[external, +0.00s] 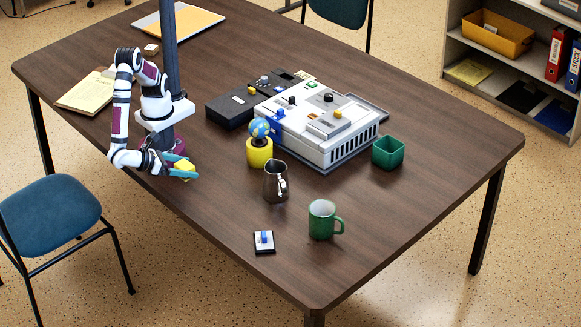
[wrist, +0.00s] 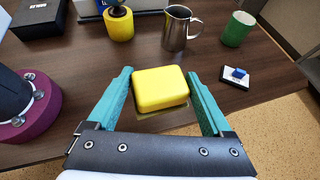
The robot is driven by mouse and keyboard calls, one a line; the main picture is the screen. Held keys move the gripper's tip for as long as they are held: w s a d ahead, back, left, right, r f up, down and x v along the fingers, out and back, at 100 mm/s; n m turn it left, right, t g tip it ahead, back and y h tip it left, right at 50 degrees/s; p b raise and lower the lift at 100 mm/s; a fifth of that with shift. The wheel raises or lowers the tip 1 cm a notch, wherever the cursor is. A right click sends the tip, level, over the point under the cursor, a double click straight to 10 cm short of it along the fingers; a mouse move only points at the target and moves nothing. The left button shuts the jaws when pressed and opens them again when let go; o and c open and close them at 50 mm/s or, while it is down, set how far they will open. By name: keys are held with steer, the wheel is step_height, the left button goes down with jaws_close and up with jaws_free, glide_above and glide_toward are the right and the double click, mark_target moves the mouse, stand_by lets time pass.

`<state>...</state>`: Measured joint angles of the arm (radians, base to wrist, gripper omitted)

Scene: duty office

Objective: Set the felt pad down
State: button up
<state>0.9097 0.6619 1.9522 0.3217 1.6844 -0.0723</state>
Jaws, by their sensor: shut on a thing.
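A yellow rounded block, seemingly the felt pad (wrist: 160,87), sits between the teal fingers of my gripper (wrist: 165,95) in the wrist view. My gripper is shut on it. In the external view the yellow pad (external: 185,165) shows between the fingers of my gripper (external: 182,170), close to the table's near left edge. A dull gold patch shows just below the pad in the wrist view. I cannot tell whether the pad touches the table (external: 215,215).
A metal jug (external: 276,182), a green mug (external: 322,220) and a small board with a blue knob (external: 264,241) stand to the right. A yellow pot with a globe (external: 259,152) stands before the grey machine (external: 318,125). The table's front left stretch is bare.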

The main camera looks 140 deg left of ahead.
mark_target(209, 196)
steer(key=s+r, duration=0.2)
steer(key=s, duration=0.6)
steer(key=f, duration=0.5)
steer(key=shift+d+f, duration=0.1)
steer(key=shift+d, duration=0.2)
steer(key=w+a+f, duration=0.2)
steer(key=a, duration=0.1)
steer(key=w+a+f, duration=0.2)
steer(key=a, duration=0.1)
steer(key=w+a+f, duration=0.2)
steer(key=a+f, duration=0.1)
steer(key=shift+w+a, duration=0.15)
steer(key=shift+w, duration=0.1)
step_height(209, 196, down, 4)
steer(key=shift+w+f, duration=0.15)
